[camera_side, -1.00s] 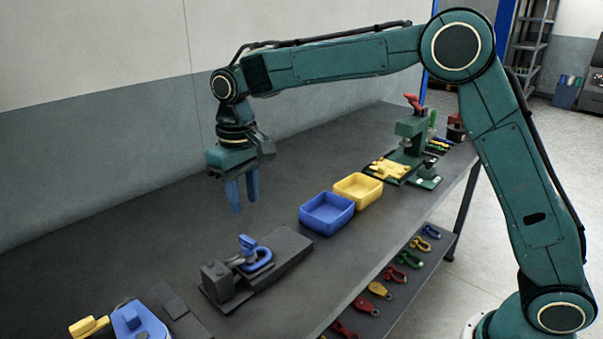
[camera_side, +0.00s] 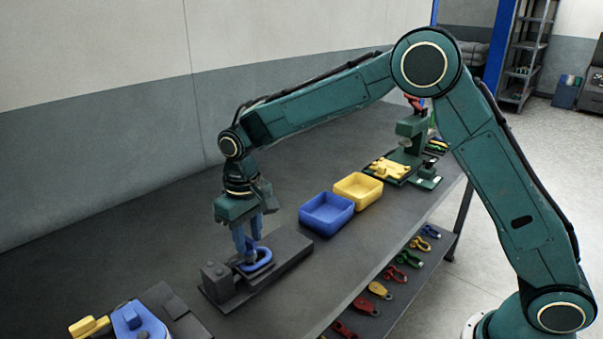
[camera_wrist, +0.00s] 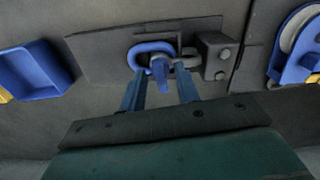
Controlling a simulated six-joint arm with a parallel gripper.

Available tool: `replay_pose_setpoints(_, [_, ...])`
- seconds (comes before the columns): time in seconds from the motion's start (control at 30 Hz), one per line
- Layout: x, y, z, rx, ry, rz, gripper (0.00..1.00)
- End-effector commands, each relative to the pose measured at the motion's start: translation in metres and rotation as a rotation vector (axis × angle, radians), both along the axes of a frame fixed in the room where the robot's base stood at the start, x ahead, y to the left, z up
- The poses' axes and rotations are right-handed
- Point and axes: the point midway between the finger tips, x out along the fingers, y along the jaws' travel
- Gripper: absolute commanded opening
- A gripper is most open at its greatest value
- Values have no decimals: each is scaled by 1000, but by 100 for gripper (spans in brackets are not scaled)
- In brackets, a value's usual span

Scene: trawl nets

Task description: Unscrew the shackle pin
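A blue shackle (camera_side: 262,264) sits on a dark fixture plate (camera_side: 291,245) on the bench. In the wrist view the shackle (camera_wrist: 141,49) lies beside the fixture's dark block, with a grey piece between them. The flat blue head of the shackle pin (camera_wrist: 160,74) points toward my gripper. My gripper (camera_side: 249,249) is low over the shackle, fingers pointing down. In the wrist view its blue fingers (camera_wrist: 161,80) are apart, one on each side of the pin head, with gaps visible. In the side view the fingers largely hide the pin.
A blue tray (camera_side: 327,213) and a yellow tray (camera_side: 358,189) stand right of the fixture. A green press-like device (camera_side: 411,150) stands at the far right. A blue and yellow device (camera_side: 135,318) is at the front left. The bench behind the fixture is clear.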

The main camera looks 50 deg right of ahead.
Motion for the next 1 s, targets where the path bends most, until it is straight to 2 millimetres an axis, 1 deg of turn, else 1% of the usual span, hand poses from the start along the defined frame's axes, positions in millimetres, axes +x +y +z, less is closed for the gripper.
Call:
replay_pose_setpoints(0.07, [0,0,0,0,0,0,32])
replay_pose_setpoints(0.1, [0,0,0,0,0,0,30])
replay_pose_setpoints(0.17, [0,0,0,0,0,0,18])
replay_pose_setpoints(0.2, [0,0,0,0,0,0,10])
replay_pose_setpoints(0.27, [0,0,0,0,0,0,0])
replay_pose_setpoints(0.57, [0,0,0,0,0,25,0])
replay_pose_setpoints(0.77, [0,-1,0,0,-1,134,0])
replay_pose_setpoints(1.0, [1,-1,0,0,-1,300,0])
